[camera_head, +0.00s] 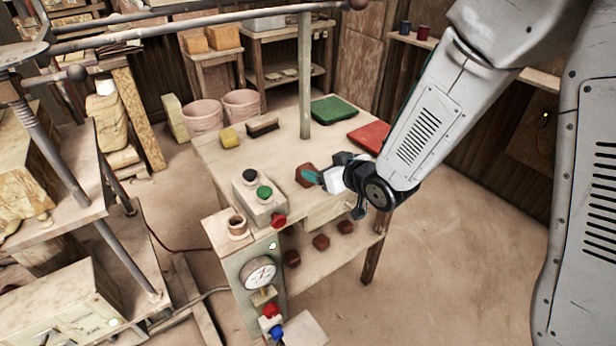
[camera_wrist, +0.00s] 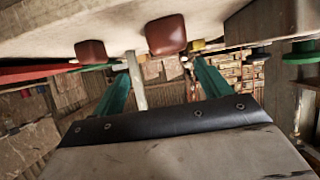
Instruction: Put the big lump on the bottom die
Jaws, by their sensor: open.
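A red-brown lump (camera_head: 304,174) lies on the wooden table top (camera_head: 285,147), right by my gripper (camera_head: 318,175). In the wrist view, which is upside down, two red-brown lumps show. The larger-looking lump (camera_wrist: 166,34) is between the lines of my fingers, and the other lump (camera_wrist: 90,51) is to its left. My gripper (camera_wrist: 161,70) is open, its two teal fingers apart with nothing between them. In the head view my wrist may hide the second lump. I cannot make out the bottom die in either view.
The control box (camera_head: 262,200) with buttons stands on the table's near left. Several lumps (camera_head: 321,241) sit on the lower shelf.

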